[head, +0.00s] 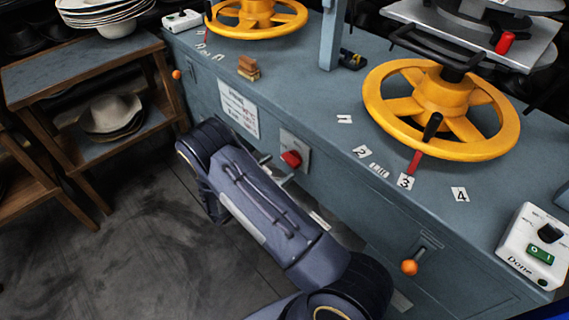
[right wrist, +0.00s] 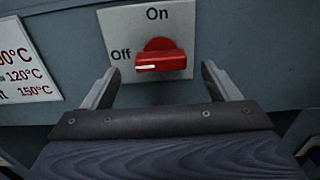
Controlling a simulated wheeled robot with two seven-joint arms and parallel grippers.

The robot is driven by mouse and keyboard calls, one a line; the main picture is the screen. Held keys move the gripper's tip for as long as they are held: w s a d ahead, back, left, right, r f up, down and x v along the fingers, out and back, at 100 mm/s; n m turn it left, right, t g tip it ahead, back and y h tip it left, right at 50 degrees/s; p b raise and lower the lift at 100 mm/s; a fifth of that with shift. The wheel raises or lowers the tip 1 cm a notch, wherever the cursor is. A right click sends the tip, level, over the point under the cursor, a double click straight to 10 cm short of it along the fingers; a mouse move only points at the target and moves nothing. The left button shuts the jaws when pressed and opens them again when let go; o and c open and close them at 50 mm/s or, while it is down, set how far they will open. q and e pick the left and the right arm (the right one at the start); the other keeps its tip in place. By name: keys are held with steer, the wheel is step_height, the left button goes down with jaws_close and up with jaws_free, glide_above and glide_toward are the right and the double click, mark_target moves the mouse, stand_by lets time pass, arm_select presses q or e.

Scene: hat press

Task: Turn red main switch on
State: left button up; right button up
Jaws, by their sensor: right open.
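The red main switch (head: 291,158) sits on a pale plate on the front face of the blue-grey bench. In the right wrist view the red switch (right wrist: 160,60) has its handle lying level, with its white mark at the left end by the word Off; the word On is above the knob. My right gripper (head: 276,169) is just in front of the switch. Its open fingers (right wrist: 159,68) stand to the left and right of the handle, apart from it. The left gripper is not in view.
A temperature sign (head: 238,107) is left of the switch. Yellow handwheels (head: 441,108) stand on the bench top (head: 300,90). An orange-knobbed lever (head: 409,267) is on the bench front at lower right. A wooden shelf (head: 85,75) with hats is at left; the floor (head: 130,240) is clear.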

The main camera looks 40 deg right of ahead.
mark_target(287, 162)
steer(key=shift+w+d, duration=0.15)
steer(key=shift+d, duration=1.65)
steer(key=c, duration=1)
